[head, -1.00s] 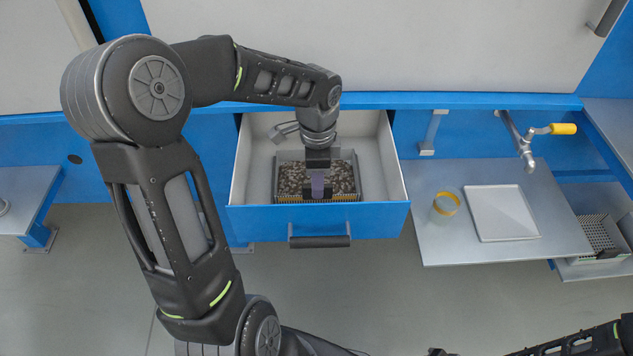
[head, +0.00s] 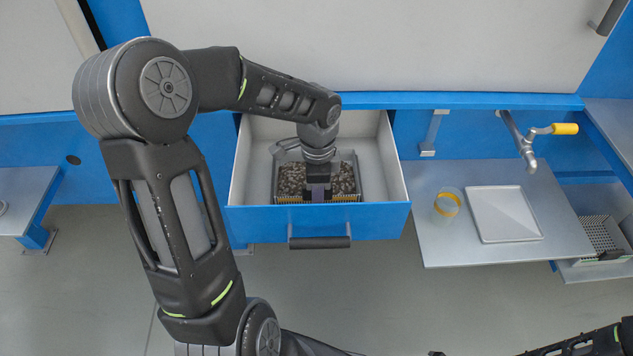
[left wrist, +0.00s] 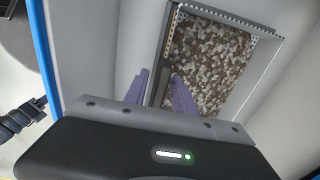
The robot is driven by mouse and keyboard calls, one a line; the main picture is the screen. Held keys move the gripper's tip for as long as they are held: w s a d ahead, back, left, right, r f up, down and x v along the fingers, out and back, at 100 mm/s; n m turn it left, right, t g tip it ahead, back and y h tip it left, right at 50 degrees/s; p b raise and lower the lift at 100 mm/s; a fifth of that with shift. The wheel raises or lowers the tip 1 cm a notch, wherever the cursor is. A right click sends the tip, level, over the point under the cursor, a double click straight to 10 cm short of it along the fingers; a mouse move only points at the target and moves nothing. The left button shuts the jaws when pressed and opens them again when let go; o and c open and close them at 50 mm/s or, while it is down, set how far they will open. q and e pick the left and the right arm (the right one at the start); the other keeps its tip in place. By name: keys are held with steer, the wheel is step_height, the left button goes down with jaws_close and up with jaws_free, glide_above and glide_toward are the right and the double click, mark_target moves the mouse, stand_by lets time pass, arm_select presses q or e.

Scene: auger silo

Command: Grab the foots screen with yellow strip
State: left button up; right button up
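The foots screen (head: 346,198) is a grey perforated tray full of brown and beige flakes, with a yellow strip along its front edge. It lies in the open drawer (head: 394,180); in the left wrist view the screen (left wrist: 212,55) is partly cut off. My left gripper (head: 318,194) points down at the middle of the screen's front edge. In the left wrist view its purple fingers (left wrist: 160,92) are apart, with a dark handle-like piece at the screen's front between them. Whether they touch it is hard to tell. Only a little of my right arm shows at the lower right.
The drawer's blue front has a dark handle (head: 320,242). To the right, a metal shelf (head: 450,240) bears a yellow-rimmed cup (head: 446,206) and a white tray (head: 502,214). Above is a tap with a yellow handle (head: 564,129). Another screen (head: 599,233) lies at the far right.

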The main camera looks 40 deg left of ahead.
arm_select(q)
jaws_close()
stand_by(1.1)
